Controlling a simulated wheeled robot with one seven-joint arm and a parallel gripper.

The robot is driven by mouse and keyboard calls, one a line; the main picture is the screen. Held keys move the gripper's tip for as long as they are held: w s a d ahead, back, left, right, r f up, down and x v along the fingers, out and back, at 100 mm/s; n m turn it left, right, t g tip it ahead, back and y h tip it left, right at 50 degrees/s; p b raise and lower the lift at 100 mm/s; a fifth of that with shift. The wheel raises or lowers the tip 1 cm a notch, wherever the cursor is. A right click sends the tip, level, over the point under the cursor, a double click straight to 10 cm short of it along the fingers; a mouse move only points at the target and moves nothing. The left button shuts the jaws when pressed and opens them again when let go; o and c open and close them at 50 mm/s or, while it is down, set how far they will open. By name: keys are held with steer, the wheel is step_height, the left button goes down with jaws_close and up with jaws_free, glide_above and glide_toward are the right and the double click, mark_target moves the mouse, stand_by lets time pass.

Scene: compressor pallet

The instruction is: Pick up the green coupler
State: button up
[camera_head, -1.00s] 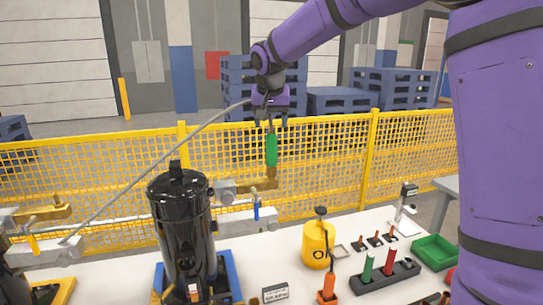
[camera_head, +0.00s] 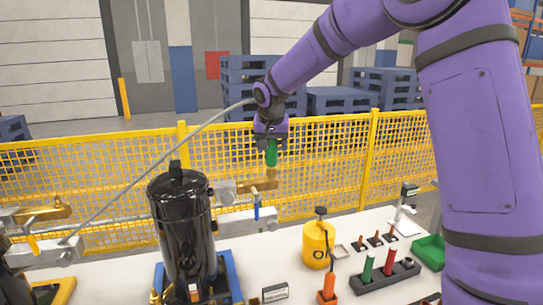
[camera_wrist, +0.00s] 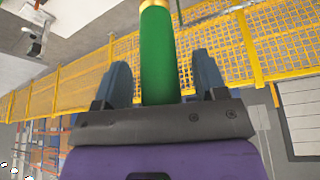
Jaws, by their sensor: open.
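The green coupler (camera_head: 271,154) stands upright on top of the brass fitting (camera_head: 262,183) at the end of the pipe, right of the black compressor tank. My gripper (camera_head: 271,141) is directly above it, with its fingers pointing down around the coupler's upper part. In the wrist view the green coupler (camera_wrist: 159,60) lies between the two dark fingers of my gripper (camera_wrist: 161,78), with a visible gap on each side. The gripper is open. The coupler's top end is hidden by the gripper in the head view.
The black tank (camera_head: 183,225) stands left of the coupler. A grey hose (camera_head: 150,175) slants up toward my wrist area. A yellow mesh fence (camera_head: 330,160) runs behind. A yellow bottle (camera_head: 318,245) and a dark holder (camera_head: 385,276) with green and red pieces stand on the white table.

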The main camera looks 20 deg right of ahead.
steer(key=c, duration=1.1)
